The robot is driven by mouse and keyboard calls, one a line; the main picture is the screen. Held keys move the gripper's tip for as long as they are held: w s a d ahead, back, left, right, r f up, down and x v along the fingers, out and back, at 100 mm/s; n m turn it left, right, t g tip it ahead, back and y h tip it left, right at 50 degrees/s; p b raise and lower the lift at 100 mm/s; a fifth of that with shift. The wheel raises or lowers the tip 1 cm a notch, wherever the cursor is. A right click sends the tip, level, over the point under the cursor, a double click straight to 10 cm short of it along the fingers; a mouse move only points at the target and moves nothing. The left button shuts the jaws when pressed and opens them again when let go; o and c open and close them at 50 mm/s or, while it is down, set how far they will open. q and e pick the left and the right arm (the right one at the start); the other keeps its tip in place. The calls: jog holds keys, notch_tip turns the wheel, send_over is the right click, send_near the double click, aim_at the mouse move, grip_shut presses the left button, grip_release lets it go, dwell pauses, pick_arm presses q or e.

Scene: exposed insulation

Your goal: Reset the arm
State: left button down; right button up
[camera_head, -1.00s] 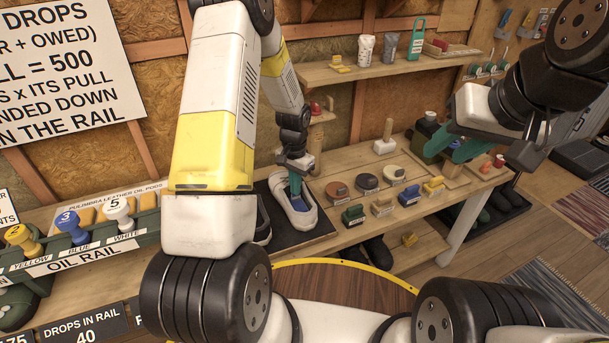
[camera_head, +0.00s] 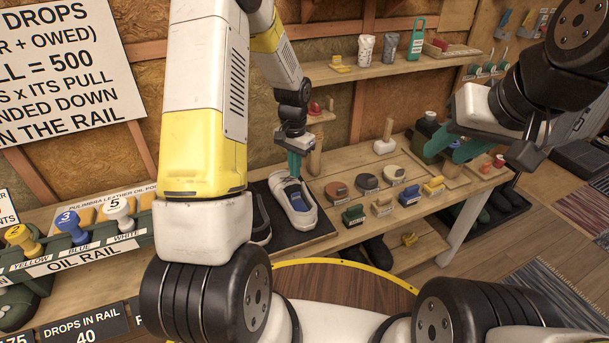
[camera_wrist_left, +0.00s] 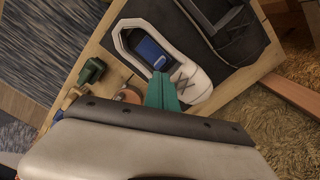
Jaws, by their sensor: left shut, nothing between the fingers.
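My left gripper (camera_head: 294,166) is shut and empty. Its green fingers point down just above the white shoe (camera_head: 304,216) on the dark mat (camera_head: 322,236). In the left wrist view the shut fingers (camera_wrist_left: 162,90) overlap the side of the white shoe (camera_wrist_left: 198,90), and a blue patch (camera_wrist_left: 152,52) shows inside its opening. A gap below the fingertips is hard to judge. My right gripper (camera_head: 460,143) is at the right, with its green fingers spread apart and nothing seen between them.
Several brushes and round tins (camera_head: 367,182) stand on the wooden bench right of the shoe. A dark shoe (camera_head: 260,218) stands left of it. The oil rail (camera_head: 80,255) with coloured knobs is at the left. A wall shelf (camera_head: 350,72) is behind my left wrist.

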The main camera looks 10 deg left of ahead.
dwell(0.3)
pick_arm(q)
jog(key=s+r+n+t, duration=0.15)
jog(key=s+r, duration=0.25)
jog(key=r, duration=0.6)
jog(key=s+r+n+t, duration=0.1)
jog(key=s+r+t, duration=0.1)
jog(key=s+r, duration=0.5)
jog(key=s+d+r+n+t+h, duration=0.2)
jog(key=s+r, duration=0.8)
jog(key=s, duration=0.3)
jog(key=shift+s+r+t, duration=0.15)
jog(key=shift+r+t, duration=0.2)
